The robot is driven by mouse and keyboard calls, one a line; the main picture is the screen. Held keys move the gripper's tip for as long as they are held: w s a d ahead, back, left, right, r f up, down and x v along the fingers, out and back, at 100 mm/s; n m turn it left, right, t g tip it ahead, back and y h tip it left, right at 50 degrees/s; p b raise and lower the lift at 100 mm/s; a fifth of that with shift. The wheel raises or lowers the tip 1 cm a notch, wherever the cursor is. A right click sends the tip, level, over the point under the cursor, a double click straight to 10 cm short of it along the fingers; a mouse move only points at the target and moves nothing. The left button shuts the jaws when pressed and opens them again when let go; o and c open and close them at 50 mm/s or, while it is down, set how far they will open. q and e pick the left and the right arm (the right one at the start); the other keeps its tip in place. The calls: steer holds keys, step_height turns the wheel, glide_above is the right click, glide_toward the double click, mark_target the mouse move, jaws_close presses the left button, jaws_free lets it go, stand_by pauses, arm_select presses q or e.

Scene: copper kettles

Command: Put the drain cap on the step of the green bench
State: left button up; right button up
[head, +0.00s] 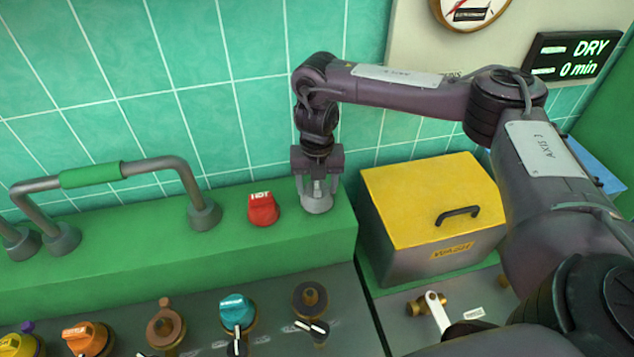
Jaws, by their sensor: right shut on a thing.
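The drain cap, seemingly the light grey round piece (317,205), is at the right end of the raised green step (170,262) of the bench. My right gripper (318,186) points down from above and is shut on the grey cap's upper part. The cap looks upright and at the step's surface; whether it touches cannot be told. My left gripper is not in view.
A red cap marked HOT (263,209) stands on the step just left of the grey cap. A bent pipe with a green sleeve (90,174) rises further left. Several valve knobs, one teal (238,311), line the front. A yellow-lidded box (432,205) is close right.

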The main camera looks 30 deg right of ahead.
steer(key=shift+f, duration=0.6)
stand_by(0.3)
steer(key=o, duration=1)
steer(key=shift+r, duration=0.1)
steer(key=shift+r, duration=3.85)
